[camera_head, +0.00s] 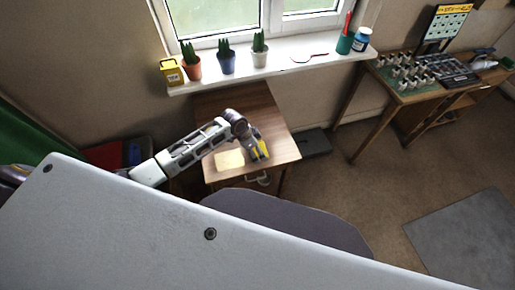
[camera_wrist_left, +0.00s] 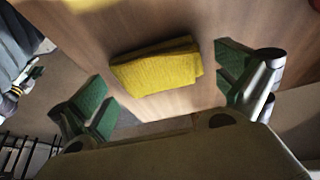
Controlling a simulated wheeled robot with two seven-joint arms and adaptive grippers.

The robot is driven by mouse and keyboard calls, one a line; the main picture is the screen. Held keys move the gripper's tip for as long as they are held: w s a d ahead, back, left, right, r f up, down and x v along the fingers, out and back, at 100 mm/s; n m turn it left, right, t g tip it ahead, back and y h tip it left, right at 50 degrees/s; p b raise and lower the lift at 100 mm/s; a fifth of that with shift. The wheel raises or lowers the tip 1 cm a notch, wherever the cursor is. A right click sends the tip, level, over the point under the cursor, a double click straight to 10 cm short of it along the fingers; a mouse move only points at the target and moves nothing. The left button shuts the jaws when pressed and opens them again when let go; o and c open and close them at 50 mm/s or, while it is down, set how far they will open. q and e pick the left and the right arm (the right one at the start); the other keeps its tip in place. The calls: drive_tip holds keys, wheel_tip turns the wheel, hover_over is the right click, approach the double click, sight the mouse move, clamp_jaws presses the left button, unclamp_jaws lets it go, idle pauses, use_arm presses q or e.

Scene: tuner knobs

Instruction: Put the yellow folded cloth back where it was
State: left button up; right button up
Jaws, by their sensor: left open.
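The yellow folded cloth (camera_wrist_left: 157,67) lies flat on the wooden desk (camera_head: 240,105), close to its front edge. In the wrist view it lies ahead of and between the green-padded fingers of my left gripper (camera_wrist_left: 160,88), with a clear gap on each side. The fingers are wide apart and hold nothing. In the head view my left gripper (camera_head: 258,150) hangs over the cloth (camera_head: 265,151) and hides part of it. A pale yellow patch (camera_head: 229,160) lies on the desk left of the cloth; I cannot tell whether it is a sheet or a mark. My right gripper is not in view.
The windowsill (camera_head: 285,68) behind the desk holds several potted cacti, a yellow box (camera_head: 172,72), a red-rimmed item and a green cup (camera_head: 345,42). A workbench (camera_head: 400,95) with many small parts stands at right. The back of the desk is clear.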

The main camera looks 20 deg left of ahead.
use_arm(q)
drive_tip(key=v, duration=1.1)
drive_tip(key=shift+s+a+r+p, duration=0.15)
drive_tip(key=shift+s+r+p, duration=0.05)
drive_tip(key=shift+r+p, duration=0.2)
drive_tip(key=shift+f, duration=0.1)
